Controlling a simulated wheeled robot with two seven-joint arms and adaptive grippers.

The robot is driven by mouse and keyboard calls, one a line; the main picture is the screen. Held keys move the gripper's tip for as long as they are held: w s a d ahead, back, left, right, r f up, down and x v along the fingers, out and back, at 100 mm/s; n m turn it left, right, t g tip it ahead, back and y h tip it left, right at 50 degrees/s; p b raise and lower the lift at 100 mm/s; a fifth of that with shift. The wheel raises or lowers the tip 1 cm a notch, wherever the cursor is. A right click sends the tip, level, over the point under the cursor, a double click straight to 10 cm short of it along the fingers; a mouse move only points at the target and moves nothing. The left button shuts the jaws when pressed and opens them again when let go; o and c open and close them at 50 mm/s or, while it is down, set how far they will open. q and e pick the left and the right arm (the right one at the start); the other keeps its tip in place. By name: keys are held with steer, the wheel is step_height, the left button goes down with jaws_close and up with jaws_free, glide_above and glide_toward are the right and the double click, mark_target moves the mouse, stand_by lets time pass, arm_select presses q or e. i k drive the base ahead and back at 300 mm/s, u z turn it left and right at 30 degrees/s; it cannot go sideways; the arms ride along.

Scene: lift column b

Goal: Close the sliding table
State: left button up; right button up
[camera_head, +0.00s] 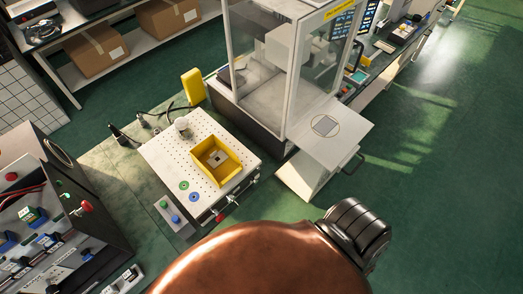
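The sliding table (347,131) is a flat pale plate. It sticks out to the right from the front of a clear-walled enclosure (262,80), so it stands open. A grey square inside a thin ring marks its top. A dark handle (353,164) shows at its outer edge. Neither of my grippers is in view. Large copper-coloured and black parts of my own body fill the bottom middle and hide the floor there.
Left of the enclosure, a perforated board (165,158) carries a yellow tray (234,164). A control panel (55,225) stands at the lower left. Cardboard boxes (95,50) sit on a shelf at the upper left. The green floor (440,200) at right is clear.

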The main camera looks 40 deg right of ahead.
mark_target(338, 148)
steer(key=z, duration=0.9)
